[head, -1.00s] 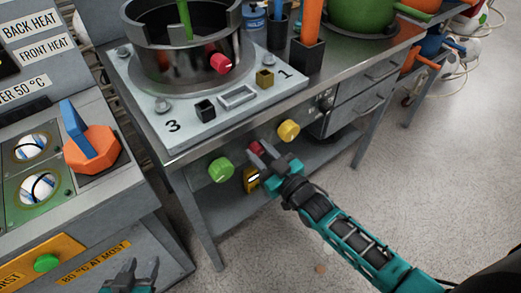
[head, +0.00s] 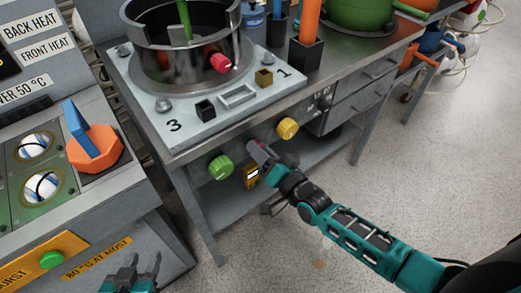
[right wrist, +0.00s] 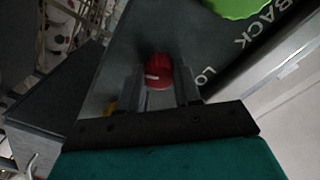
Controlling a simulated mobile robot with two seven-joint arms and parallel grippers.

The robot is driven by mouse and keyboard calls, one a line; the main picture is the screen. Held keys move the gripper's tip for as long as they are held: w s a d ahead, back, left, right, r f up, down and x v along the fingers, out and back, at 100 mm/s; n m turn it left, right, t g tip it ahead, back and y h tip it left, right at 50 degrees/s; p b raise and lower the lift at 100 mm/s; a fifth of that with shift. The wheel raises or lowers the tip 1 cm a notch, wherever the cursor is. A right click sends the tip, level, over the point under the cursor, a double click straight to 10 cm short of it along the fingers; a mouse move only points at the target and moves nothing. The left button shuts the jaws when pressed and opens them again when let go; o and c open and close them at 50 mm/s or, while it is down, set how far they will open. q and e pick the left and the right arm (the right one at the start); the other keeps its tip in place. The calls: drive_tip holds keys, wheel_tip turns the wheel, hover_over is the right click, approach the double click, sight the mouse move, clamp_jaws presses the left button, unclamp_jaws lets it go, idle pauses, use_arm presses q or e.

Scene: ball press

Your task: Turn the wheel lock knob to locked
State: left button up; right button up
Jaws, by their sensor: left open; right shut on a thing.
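The red knob (right wrist: 158,72) sits on the grey front panel of the steel table, and lettering beginning "LO" shows beside it in the right wrist view. It has a small white mark on it. My right gripper (head: 257,149) is shut on this knob, one finger on each side of it. In the head view the fingers and wrist mostly hide the knob, and I cannot tell its turned position. My left gripper (head: 133,272) is open and empty at the bottom left, in front of the grey machine, away from the knob.
A green knob (head: 221,167) is left of the red one and a yellow knob (head: 288,128) is right of it. A yellow device (head: 251,176) with a white window is just below. Drawers (head: 366,92) are to the right. The floor (head: 420,180) at right is clear.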

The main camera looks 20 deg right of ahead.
drive_tip(key=shift+f+m+b, duration=0.1)
drive_tip(key=shift+m+b, duration=0.2)
drive_tip(key=shift+m, duration=1.6)
drive_tip(key=o, duration=1)
drive_tip(key=shift+o, duration=0.2)
drive_tip(key=v, duration=1.3)
drive_tip(key=shift+p, duration=0.35)
